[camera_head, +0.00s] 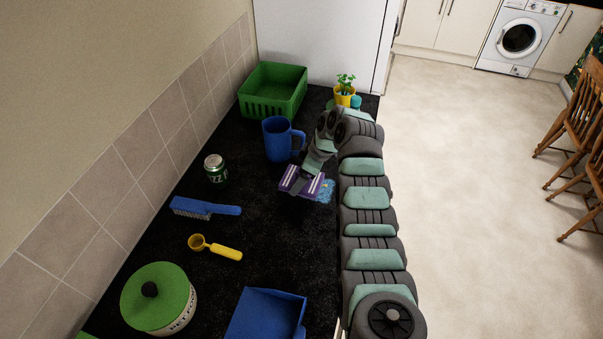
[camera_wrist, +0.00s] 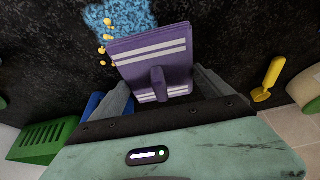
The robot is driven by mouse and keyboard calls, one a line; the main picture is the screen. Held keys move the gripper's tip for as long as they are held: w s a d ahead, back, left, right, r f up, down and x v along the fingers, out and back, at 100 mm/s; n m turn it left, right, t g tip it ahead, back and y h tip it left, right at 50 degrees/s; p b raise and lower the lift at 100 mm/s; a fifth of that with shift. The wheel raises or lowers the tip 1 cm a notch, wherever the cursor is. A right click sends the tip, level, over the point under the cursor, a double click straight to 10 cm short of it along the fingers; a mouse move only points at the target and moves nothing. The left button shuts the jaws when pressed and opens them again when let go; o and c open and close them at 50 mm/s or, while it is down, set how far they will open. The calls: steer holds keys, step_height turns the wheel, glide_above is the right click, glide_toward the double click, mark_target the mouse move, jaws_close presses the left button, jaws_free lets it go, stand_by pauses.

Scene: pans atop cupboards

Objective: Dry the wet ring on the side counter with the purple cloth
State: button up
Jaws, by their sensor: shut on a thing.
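The purple cloth (camera_head: 302,183) with white stripes is a folded pad in my gripper (camera_head: 305,180), low over the black side counter (camera_head: 265,225). In the wrist view my gripper (camera_wrist: 160,90) is shut on the purple cloth (camera_wrist: 145,50). I cannot tell whether the cloth touches the counter. A light-blue, rough-textured patch with yellow spots (camera_head: 325,190) lies just right of the cloth. It also shows beyond the cloth in the wrist view (camera_wrist: 128,14). I cannot make out a distinct wet ring; the cloth and arm hide part of the counter.
A blue mug (camera_head: 278,139) stands close behind the cloth. A green basket (camera_head: 273,90) and yellow plant pot (camera_head: 346,96) stand at the back. A can (camera_head: 215,168), blue brush (camera_head: 205,208), yellow scoop (camera_head: 215,246), green-lidded pot (camera_head: 158,300) and blue dustpan (camera_head: 267,314) lie leftward and nearer.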

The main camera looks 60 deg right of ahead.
steer(key=shift+f+b, duration=0.2)
steer(key=shift+b, duration=0.3)
steer(key=shift+f+b, duration=1.9)
steer(key=shift+f, duration=0.3)
steer(key=shift+f+b, duration=0.65)
steer(key=shift+b, duration=0.05)
